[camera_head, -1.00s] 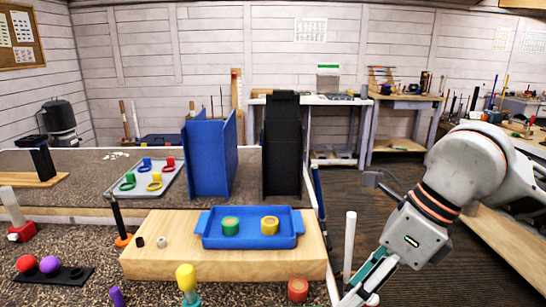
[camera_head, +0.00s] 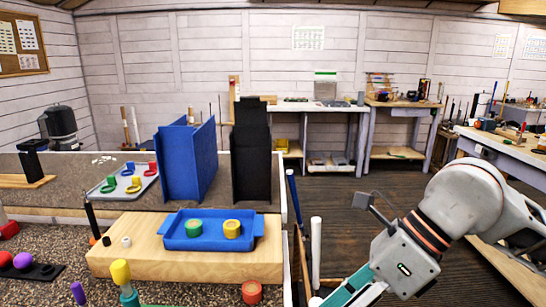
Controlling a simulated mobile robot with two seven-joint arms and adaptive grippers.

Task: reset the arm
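My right arm comes in from the right side. Its grey wrist bends down toward the bottom edge. The teal-sided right gripper (camera_head: 357,291) is cut off by the bottom edge, so its fingertips and anything between them are hidden. It is to the right of the workbench, near a white upright shaft (camera_head: 316,255). My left gripper is not in view. A blue tray (camera_head: 212,243) with a green ring roll and a yellow one sits on a wooden block (camera_head: 130,262) on the bench.
A blue upright holder (camera_head: 187,160) and a black one (camera_head: 251,165) stand behind the tray. A grey tray (camera_head: 105,193) with coloured clamps is further left. A red roll (camera_head: 251,292) is at the front. Open floor (camera_head: 345,210) lies right of the bench.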

